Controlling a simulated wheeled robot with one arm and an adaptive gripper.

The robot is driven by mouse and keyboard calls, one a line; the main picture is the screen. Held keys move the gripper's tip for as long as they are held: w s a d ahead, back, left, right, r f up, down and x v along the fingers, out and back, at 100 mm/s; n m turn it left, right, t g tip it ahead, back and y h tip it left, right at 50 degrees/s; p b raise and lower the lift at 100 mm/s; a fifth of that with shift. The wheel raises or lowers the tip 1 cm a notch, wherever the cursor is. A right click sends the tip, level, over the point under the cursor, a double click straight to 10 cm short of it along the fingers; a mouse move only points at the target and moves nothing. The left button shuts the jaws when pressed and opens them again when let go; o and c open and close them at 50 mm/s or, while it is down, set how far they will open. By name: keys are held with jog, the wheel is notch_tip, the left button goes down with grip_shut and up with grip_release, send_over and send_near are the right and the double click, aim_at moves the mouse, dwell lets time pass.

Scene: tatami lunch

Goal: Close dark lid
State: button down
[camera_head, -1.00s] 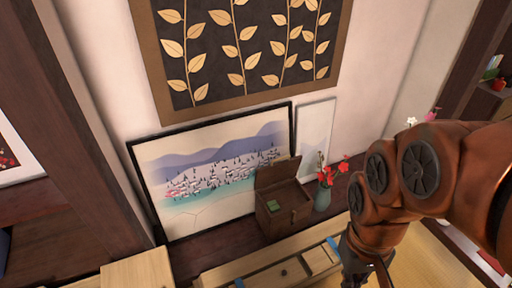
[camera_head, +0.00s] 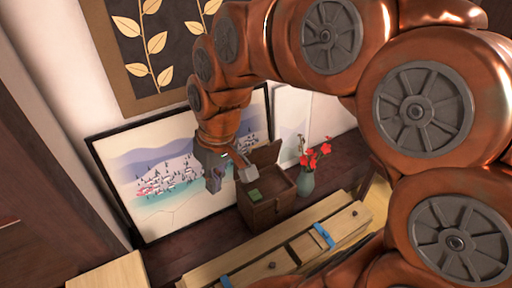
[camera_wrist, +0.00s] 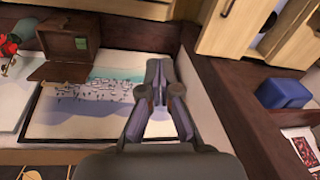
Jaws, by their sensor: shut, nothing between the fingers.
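The dark wooden box (camera_head: 265,213) stands on the dark ledge with its dark lid (camera_head: 267,154) raised at the back. In the wrist view the box (camera_wrist: 67,22) and its open lid (camera_wrist: 62,71) are at the upper left. My gripper (camera_head: 230,176) is shut and empty. In the head view it appears just left of the box and lid, in front of the framed picture. In the wrist view my gripper (camera_wrist: 159,68) is to the right of the box, apart from it. My arm hides part of the picture, and the lid edge lies close behind the gripper.
A vase (camera_head: 306,183) with red flowers stands right of the box. A framed landscape picture (camera_head: 160,200) leans on the wall behind. A light wooden bench (camera_head: 250,262) with blue bands lies in front. A blue object (camera_wrist: 284,92) is at the right of the wrist view.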

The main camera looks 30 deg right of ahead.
jog(key=w+d+f+t+y+b, duration=0.1)
jog(key=w+f+b, duration=0.2)
jog(key=w, duration=0.5)
jog(key=w+d+f+t+b, duration=0.15)
jog(key=w+b, duration=0.25)
jog(key=w, duration=0.4)
jog(key=m+t+h+b, duration=0.3)
jog(key=t+b, duration=0.2)
jog(key=b, duration=1.5)
send_over(259, 149)
jog(key=shift+w+f, duration=0.15)
jog(key=shift+f, duration=15.6)
